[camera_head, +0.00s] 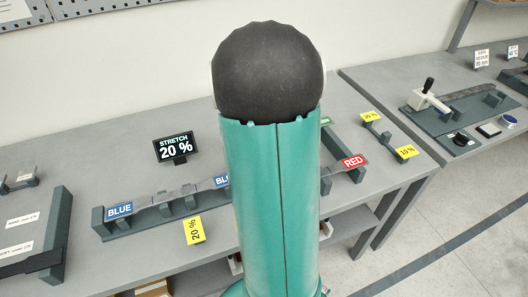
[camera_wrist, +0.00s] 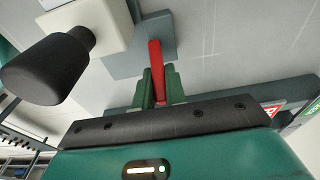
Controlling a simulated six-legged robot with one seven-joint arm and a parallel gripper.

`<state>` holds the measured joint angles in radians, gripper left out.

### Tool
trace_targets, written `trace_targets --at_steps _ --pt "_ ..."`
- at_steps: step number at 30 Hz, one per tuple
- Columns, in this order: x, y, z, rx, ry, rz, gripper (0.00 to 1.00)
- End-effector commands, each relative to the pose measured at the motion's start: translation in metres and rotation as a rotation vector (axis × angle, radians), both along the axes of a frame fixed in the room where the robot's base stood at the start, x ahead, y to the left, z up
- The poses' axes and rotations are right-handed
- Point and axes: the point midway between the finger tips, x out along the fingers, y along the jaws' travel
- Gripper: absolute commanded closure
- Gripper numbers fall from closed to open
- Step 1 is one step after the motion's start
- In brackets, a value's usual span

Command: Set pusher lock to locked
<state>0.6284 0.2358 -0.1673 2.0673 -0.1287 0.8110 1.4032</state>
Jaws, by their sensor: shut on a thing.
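In the wrist view a slim red lever (camera_wrist: 156,62) stands out from a grey-blue block (camera_wrist: 128,52). I take it to be the pusher lock. My gripper (camera_wrist: 158,84) has its two green fingers closed around the lever's lower part. A white block (camera_wrist: 88,28) with a thick black knob (camera_wrist: 50,68) is left of the lever, apart from my fingers. The lever and my fingertips do not show in the head view, where my teal arm covers the middle. I cannot read a locked or unlocked mark.
In the head view a grey bench carries a fixture with BLUE (camera_head: 119,211) and RED (camera_head: 353,162) labels. A black sign (camera_head: 174,147) reads STRETCH 20 %. Yellow percent tags (camera_head: 195,231) stand near it. A second bench holds a black-handled device (camera_head: 428,96).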

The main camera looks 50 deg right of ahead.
Motion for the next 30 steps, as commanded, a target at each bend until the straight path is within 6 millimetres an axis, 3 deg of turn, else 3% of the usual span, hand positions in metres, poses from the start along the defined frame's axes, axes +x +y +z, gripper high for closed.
trace_targets --at_steps 10,11,14,24,30 --pt "0.001 0.0 0.001 -0.004 0.0 0.0 1.0" --pt "0.001 0.0 0.001 -0.004 0.0 0.0 0.83" --pt "0.0 0.0 0.001 -0.003 0.001 0.0 0.65" --pt "0.001 0.0 0.003 -0.002 0.0 0.0 0.65" --pt "0.003 0.003 0.03 -0.006 -0.004 0.001 0.65"
